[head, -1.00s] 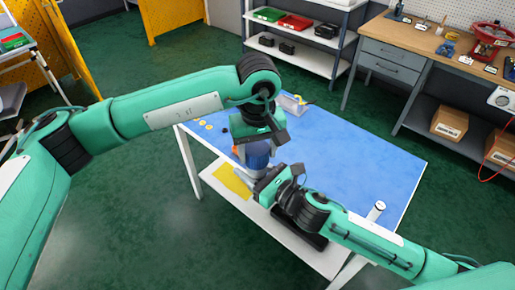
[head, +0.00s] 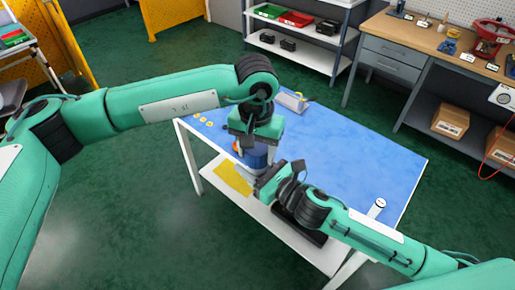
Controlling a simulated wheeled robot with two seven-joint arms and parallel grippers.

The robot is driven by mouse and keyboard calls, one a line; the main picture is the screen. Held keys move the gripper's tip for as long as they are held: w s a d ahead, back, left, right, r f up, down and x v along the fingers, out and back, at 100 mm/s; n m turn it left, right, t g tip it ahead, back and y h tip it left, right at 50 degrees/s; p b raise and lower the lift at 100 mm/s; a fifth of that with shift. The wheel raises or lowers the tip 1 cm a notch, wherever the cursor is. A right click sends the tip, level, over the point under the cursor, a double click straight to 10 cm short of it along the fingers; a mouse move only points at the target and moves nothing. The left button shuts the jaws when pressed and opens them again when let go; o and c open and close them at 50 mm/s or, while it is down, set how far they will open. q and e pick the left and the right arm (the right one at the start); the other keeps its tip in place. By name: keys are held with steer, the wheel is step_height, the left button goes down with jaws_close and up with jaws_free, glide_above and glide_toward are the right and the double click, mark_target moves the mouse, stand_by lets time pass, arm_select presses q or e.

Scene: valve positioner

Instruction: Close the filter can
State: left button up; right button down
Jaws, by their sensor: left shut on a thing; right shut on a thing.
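The filter can (head: 258,158) stands between my grippers at the table's near left edge. Its upper part shows blue and round, with a paler grey part just below; much of it is hidden. My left gripper (head: 254,141) points down from above and is shut on the blue upper part. My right gripper (head: 258,180) comes from the lower right and is shut on the lower part of the can. The fingertips of both are mostly hidden. I cannot tell whether the can's parts have fully met.
The blue-topped table (head: 360,160) is largely clear to the right. Several small yellow rings (head: 203,120) lie at its left, and a clear bin (head: 292,102) is at the back. A white cylinder (head: 380,204) stands near the right edge. A yellow sheet (head: 233,178) lies on the lower shelf.

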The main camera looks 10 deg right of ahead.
arm_select(q)
steer(key=m, duration=0.5)
steer(key=shift+w+a, duration=0.15)
steer(key=m, duration=0.4)
steer(key=shift+w+a, duration=0.1)
steer(key=o, duration=1)
steer(key=shift+r, duration=2.3)
steer(key=shift+c, duration=0.6)
